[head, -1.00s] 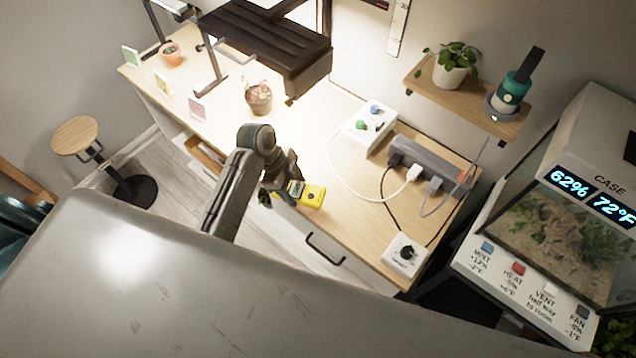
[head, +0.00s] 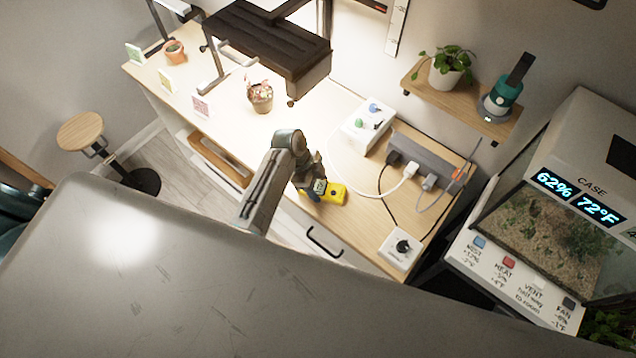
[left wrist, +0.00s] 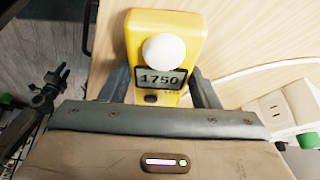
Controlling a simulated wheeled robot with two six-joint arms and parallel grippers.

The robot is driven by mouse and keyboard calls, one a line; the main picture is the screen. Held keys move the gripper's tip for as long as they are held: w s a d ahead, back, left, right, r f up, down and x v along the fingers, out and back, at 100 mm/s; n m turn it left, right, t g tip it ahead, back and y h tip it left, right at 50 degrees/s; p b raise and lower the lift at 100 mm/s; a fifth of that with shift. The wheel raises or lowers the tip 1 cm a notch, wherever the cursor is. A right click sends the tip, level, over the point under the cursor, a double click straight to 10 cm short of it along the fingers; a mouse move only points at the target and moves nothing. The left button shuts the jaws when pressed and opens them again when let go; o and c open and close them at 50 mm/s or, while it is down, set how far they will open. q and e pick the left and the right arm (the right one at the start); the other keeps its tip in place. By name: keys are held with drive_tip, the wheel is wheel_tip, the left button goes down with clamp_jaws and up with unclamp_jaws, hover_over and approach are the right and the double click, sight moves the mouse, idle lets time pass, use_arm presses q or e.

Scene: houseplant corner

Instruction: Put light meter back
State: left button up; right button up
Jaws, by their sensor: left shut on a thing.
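The yellow light meter (head: 336,194) has a white dome and a small display; in the left wrist view the meter (left wrist: 190,30) reads 1750. My left gripper (head: 318,188) is shut on it, one finger on each side. The meter is over the front part of the wooden desk top (head: 365,222); whether it touches the wood I cannot tell.
A white box with coloured knobs (head: 362,124), a grey power strip (head: 425,158) with cables and a white dial box (head: 400,248) stand on the desk. A potted plant (head: 260,97) is under the lamp. An open drawer (head: 215,158) juts from the front.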

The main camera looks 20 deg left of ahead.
use_arm(q)
drive_tip(key=o, duration=1.2)
drive_tip(key=shift+c, duration=0.2)
use_arm(e)
drive_tip(key=shift+d, duration=0.3)
use_arm(q)
drive_tip(key=shift+a+r, duration=0.15)
drive_tip(key=shift+r, duration=0.1)
drive_tip(key=b+v, duration=0.3)
drive_tip(key=v, duration=0.8)
drive_tip(key=shift+r, duration=0.3)
use_arm(e)
drive_tip(key=shift+a+f, duration=0.15)
drive_tip(key=shift+f, duration=0.6)
drive_tip(key=shift+a+f, duration=0.15)
drive_tip(key=shift+f, duration=0.6)
